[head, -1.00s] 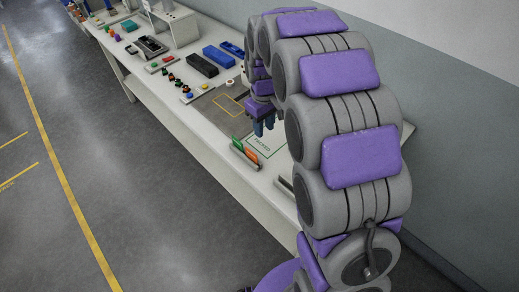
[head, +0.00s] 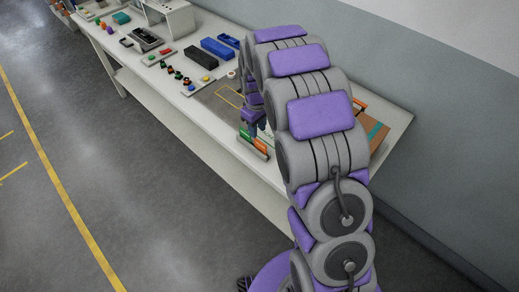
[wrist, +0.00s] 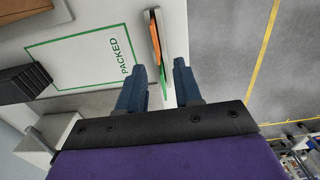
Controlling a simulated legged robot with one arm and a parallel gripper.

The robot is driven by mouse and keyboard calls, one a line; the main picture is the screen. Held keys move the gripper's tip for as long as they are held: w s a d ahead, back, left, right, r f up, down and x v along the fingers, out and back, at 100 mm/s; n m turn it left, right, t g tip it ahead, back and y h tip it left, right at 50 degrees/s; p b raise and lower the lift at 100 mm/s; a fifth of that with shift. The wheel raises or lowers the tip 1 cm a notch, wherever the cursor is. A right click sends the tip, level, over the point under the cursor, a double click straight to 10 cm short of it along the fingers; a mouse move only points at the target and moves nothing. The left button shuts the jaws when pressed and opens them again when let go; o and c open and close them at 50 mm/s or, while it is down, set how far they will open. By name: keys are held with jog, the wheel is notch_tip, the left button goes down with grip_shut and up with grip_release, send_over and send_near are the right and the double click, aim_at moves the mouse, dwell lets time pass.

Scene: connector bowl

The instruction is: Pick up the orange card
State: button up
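The orange card (head: 260,144) stands upright in a small grey holder (head: 251,149) near the bench's front edge, beside a green card (head: 245,134). In the wrist view the orange card (wrist: 154,40) appears nearly edge-on, beyond the fingertips, with the green card (wrist: 163,84) closer in, between the fingers in the picture. My gripper (wrist: 160,64) is open, with its two blue fingers apart and nothing held. In the head view my arm hides most of the gripper, which is just behind the cards. I cannot tell whether a finger touches a card.
A green-outlined area marked PACKED (wrist: 85,62) lies beside the holder. A black bin (wrist: 22,82) is at the wrist view's left. Black (head: 201,59) and blue (head: 218,48) bins and several small connectors stand farther along the bench. A cardboard box (head: 374,136) is partly behind my arm.

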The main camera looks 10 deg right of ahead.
aim_at(261, 143)
jog(key=f, duration=0.1)
jog(key=a+f, duration=0.1)
jog(key=f, duration=0.1)
jog(key=shift+w, duration=0.15)
jog(key=d+f, duration=0.1)
jog(key=d+f+b, duration=0.1)
jog(key=d+f, duration=0.1)
jog(key=shift+s+d, duration=0.25)
jog(key=shift+s, duration=0.1)
jog(key=f, duration=0.1)
jog(key=a+f, duration=0.1)
jog(key=b, duration=0.1)
jog(key=shift+a+f, duration=0.25)
jog(key=shift+f, duration=0.15)
jog(key=shift+a, duration=0.45)
jog(key=shift+d, duration=0.55)
jog(key=c, duration=0.5)
jog(key=shift+r, duration=0.1)
grip_shut()
jog(key=shift+a, duration=0.15)
